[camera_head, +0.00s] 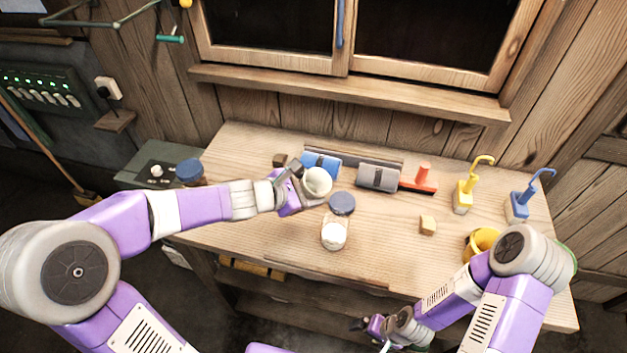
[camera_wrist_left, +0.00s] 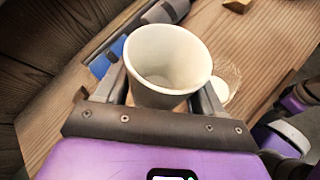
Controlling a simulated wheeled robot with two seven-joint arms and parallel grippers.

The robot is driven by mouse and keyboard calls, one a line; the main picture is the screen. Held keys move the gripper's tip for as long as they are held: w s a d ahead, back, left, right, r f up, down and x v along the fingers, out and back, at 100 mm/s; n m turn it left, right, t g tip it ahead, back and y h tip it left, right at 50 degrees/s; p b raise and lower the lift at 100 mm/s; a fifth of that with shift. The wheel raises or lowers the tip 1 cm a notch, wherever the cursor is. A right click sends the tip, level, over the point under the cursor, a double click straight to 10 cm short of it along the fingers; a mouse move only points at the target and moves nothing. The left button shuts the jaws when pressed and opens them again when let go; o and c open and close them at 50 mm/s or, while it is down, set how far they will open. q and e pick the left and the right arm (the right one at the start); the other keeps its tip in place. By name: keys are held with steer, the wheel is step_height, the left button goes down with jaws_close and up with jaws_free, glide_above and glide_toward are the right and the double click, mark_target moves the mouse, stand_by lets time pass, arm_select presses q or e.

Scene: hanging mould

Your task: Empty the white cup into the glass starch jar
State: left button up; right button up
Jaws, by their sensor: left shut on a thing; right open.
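The white cup (camera_head: 317,181) is between the fingers of my left gripper (camera_head: 299,184), which is shut on it. The cup is roughly upright, mouth up, behind and a little left of the glass starch jar (camera_head: 334,236). The jar stands open on the bench with white matter inside. In the left wrist view the cup (camera_wrist_left: 168,62) fills the middle and partly hides the jar (camera_wrist_left: 228,78); I cannot tell clearly what lies in the cup. A dark blue lid (camera_head: 342,203) is just behind the jar. My right gripper (camera_head: 376,327) is open and empty, low in front of the bench.
The bench's front middle is clear.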

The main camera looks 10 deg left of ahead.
arm_select(q)
steer(key=n+h+p, duration=0.1)
steer(key=p, duration=0.1)
steer(key=a+r+n+h+p, duration=0.1)
steer(key=p, duration=0.2)
steer(key=shift+w+a+g+p, duration=0.2)
steer(key=shift+w+g+p, duration=0.1)
steer(key=shift+p, duration=0.05)
steer(key=shift+w+a+n+h+p, duration=0.1)
steer(key=shift+a+n+h+p, duration=0.1)
steer(key=shift+n+h+p, duration=0.4)
steer(key=shift+f, duration=0.1)
steer(key=shift+m+g, duration=0.5)
steer(key=shift+m, duration=0.1)
steer(key=s+a+f+b, duration=0.1)
steer(key=f, duration=0.2)
steer(key=s+a+f+b, duration=0.1)
steer(key=f, duration=0.3)
steer(key=s+a+f+b, duration=0.1)
steer(key=f, duration=0.3)
steer(key=shift+s+a+f+b, duration=0.15)
steer(key=shift+a+f+b, duration=0.1)
steer(key=shift+a+b, duration=0.1)
steer(key=shift+s+f, duration=0.1)
steer(key=shift+f, duration=0.05)
